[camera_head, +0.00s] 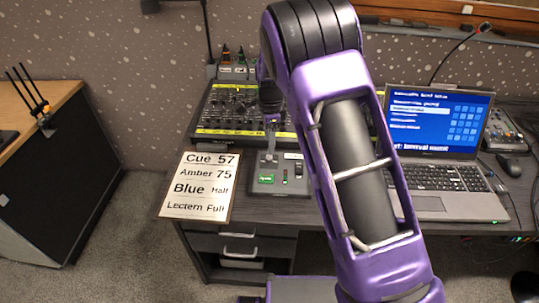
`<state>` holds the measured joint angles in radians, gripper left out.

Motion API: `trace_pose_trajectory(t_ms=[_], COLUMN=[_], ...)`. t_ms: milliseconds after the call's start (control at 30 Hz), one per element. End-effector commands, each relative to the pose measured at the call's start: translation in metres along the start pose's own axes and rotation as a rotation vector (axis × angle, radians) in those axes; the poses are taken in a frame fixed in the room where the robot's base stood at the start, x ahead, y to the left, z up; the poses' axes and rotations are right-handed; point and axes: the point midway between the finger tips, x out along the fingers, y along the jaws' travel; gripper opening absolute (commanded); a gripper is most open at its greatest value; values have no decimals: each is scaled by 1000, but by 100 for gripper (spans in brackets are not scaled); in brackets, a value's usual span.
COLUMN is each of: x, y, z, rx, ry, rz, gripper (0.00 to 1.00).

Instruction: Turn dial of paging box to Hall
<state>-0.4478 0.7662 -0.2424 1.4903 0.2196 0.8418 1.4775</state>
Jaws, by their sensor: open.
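I cannot tell for sure which unit is the paging box, and no dial marked Hall can be read. A small grey control box (290,186) with a green label, a slider and switches lies at the desk's front edge, left of my arm. My gripper (270,148) points down over the back left of this box, small in the view. It is open, with nothing seen held in it. Whether its fingers touch the box or a knob cannot be told. Another small unit with knobs (503,130) stands at the right, behind the mouse.
My purple arm covers the middle of the desk. A lighting console (228,112) stands behind the grey box, and a laptop (437,130) stands to the right. A cue sign (199,186) is at the front left. A gooseneck microphone (470,40) rises behind the laptop.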

Motion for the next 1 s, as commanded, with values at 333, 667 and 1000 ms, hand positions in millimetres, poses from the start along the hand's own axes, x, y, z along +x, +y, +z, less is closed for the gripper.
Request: trace_pose_trajectory(t_ms=[333, 667, 1000], x=[57, 65, 65], y=[0, 0, 0], z=[0, 0, 0], rx=[0, 0, 0], ry=[-1, -1, 0], rz=[0, -1, -1], gripper=[59, 59, 14])
